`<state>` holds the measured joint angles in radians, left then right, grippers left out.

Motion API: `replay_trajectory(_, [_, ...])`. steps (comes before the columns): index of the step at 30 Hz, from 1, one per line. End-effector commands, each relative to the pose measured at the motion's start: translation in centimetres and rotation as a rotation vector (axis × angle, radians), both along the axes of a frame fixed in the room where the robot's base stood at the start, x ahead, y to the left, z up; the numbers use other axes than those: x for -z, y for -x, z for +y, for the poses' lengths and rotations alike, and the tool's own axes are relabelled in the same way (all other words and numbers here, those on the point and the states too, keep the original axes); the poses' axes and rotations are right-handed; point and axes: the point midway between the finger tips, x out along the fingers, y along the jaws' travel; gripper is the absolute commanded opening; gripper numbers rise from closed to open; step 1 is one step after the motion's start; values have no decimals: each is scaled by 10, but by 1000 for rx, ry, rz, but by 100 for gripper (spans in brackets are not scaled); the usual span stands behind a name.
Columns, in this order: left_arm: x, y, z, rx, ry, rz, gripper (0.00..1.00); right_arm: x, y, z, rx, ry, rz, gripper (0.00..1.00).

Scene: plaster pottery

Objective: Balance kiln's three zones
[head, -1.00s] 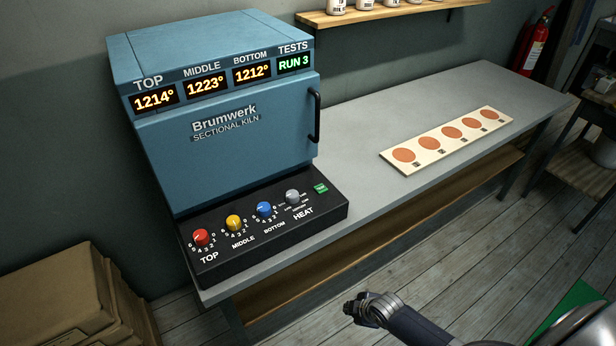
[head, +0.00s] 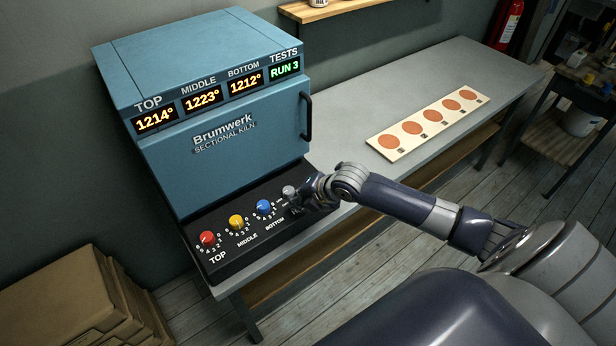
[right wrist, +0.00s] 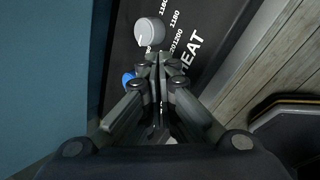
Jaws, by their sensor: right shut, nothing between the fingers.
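The blue kiln (head: 225,145) stands on the grey workbench with its door shut. Its displays read TOP 1214° (head: 155,119), MIDDLE 1223° (head: 202,100), BOTTOM 1212° (head: 245,83) and TESTS RUN 3 (head: 284,68). On the black panel are a red TOP knob (head: 207,238), a yellow MIDDLE knob (head: 236,221), a blue BOTTOM knob (head: 263,206) and a grey HEAT knob (head: 289,192). My right gripper (head: 298,197) is shut and empty close by the HEAT knob. In the right wrist view the grey knob (right wrist: 149,32) shows just beyond the fingertips (right wrist: 160,62). The green button is hidden behind my right arm. My left gripper is out of view.
A pale board (head: 427,123) with several round orange discs lies on the workbench (head: 445,70) to the right. Cardboard boxes (head: 70,300) are at the lower left. A shelf (head: 325,10) is on the wall above. The bench between kiln and board is clear.

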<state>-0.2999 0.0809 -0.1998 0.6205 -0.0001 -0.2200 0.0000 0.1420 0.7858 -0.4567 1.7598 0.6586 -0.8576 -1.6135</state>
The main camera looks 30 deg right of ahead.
Motion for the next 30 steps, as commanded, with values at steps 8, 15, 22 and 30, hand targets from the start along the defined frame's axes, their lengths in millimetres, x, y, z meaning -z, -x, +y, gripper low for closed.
replay_trajectory(8, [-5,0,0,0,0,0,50,-57,-56,-78,-216,254,-162,0])
replay_trajectory(15, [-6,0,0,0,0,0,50,-77,-70,-103,-276,337,-212,0])
replay_trajectory(22, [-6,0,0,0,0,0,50,-78,-71,-104,-279,342,-215,0])
replay_trajectory(30, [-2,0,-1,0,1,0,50,-73,-71,-103,-279,340,-214,0])
